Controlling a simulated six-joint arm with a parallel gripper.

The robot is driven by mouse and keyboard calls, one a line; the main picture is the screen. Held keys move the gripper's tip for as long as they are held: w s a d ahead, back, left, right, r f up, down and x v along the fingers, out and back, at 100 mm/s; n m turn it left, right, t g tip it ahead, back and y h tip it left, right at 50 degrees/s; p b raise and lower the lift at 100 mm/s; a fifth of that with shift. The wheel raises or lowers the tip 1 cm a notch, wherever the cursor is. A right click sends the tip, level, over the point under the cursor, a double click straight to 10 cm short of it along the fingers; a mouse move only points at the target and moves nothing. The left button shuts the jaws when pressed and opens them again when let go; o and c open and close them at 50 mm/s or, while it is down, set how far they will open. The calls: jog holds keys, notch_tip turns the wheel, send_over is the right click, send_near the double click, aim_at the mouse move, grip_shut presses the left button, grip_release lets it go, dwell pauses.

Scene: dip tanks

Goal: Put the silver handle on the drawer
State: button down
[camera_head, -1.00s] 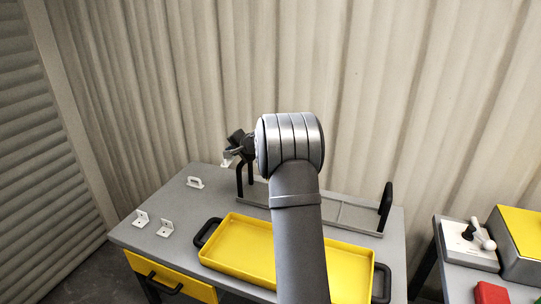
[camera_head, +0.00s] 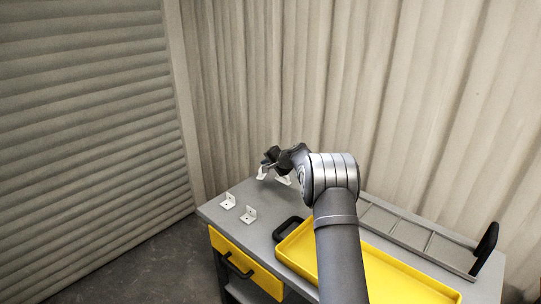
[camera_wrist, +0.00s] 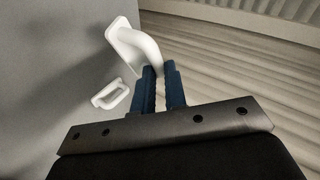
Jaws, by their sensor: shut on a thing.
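My gripper (camera_head: 268,161) is shut on a white bow-shaped handle (camera_head: 262,174) and holds it over the far left part of the grey bench. In the wrist view the blue fingers (camera_wrist: 163,86) grip one leg of this handle (camera_wrist: 130,38). A second, smaller-looking white handle (camera_head: 283,180) lies on the bench; it also shows in the wrist view (camera_wrist: 111,95). Neither handle looks clearly silver. The yellow drawer (camera_head: 262,277) is in the bench's front left and appears shut. It carries a black bar handle (camera_head: 238,266).
Two white angle brackets, one left (camera_head: 228,201) and one right (camera_head: 248,214), stand on the bench's left part. A yellow tray (camera_head: 303,255) with a black grip and a grey rack (camera_head: 412,241) with a black end handle occupy the right. A corrugated wall stands behind.

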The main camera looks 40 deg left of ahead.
jog(key=shift+f, duration=4.55)
jog(key=shift+f, duration=0.65)
jog(key=c, duration=1.4)
grip_release()
jog(key=v, duration=1.7)
jog(key=shift+d, duration=0.25)
jog(key=x, duration=1.7)
jog(key=shift+a, duration=0.2)
jog(key=shift+r, duration=0.1)
